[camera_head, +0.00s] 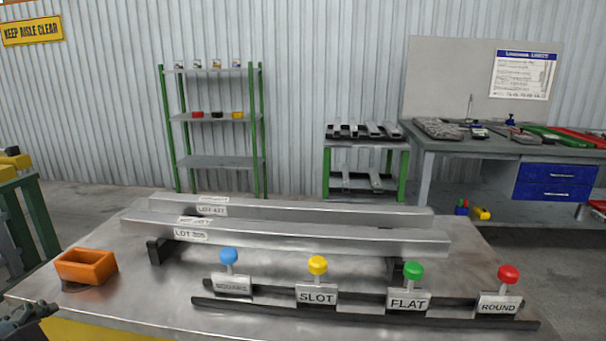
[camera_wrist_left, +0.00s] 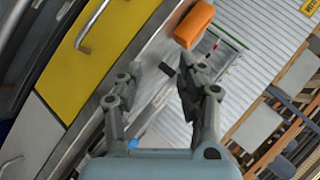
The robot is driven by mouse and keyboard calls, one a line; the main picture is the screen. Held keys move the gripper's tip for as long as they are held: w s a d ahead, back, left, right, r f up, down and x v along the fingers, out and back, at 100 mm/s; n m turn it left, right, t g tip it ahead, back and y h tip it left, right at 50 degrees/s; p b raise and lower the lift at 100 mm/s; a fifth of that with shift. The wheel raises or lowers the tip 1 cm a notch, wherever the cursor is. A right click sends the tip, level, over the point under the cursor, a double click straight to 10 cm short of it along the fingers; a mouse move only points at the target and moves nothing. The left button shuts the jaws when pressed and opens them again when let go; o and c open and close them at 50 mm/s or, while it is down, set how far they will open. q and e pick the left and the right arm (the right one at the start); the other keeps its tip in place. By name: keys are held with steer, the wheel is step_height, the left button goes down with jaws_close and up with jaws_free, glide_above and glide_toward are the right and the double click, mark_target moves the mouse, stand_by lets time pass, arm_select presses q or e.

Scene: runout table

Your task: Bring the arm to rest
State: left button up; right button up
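My left gripper (camera_wrist_left: 160,82) fills the lower middle of the left wrist view. Its two fingers are spread apart with nothing between them. In the head view, part of what appears to be my left arm or gripper (camera_head: 25,318) shows at the bottom left corner, beside the table's (camera_head: 130,290) left end. An orange bin (camera_head: 86,266) stands on the table near that corner; it also shows in the left wrist view (camera_wrist_left: 194,25), beyond the fingers and apart from them. My right gripper is in neither view.
Two long metal bars (camera_head: 300,236) lie across the table. In front, blue (camera_head: 229,255), yellow (camera_head: 318,265), green (camera_head: 413,271) and red (camera_head: 508,274) knobs stand above SQUARE, SLOT, FLAT and ROUND plates. A yellow drawer front (camera_wrist_left: 95,45) is close to the left gripper.

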arm_select(q)
steer(key=s+d+f+n+g+h, duration=0.4)
steer(key=s+d+n+g, duration=0.3)
steer(key=s, duration=0.5)
step_height(320, 180, down, 30)
steer(key=s+a+g+b, duration=0.1)
steer(key=s+a+b, duration=0.1)
steer(key=s+b, duration=0.15)
steer(key=s+f+g+b, duration=0.1)
steer(key=s+f+b, duration=0.2)
steer(key=s+f, duration=1.4)
step_height(320, 180, down, 3)
steer(key=shift+s+a+r, duration=0.15)
steer(key=shift+s+a, duration=0.15)
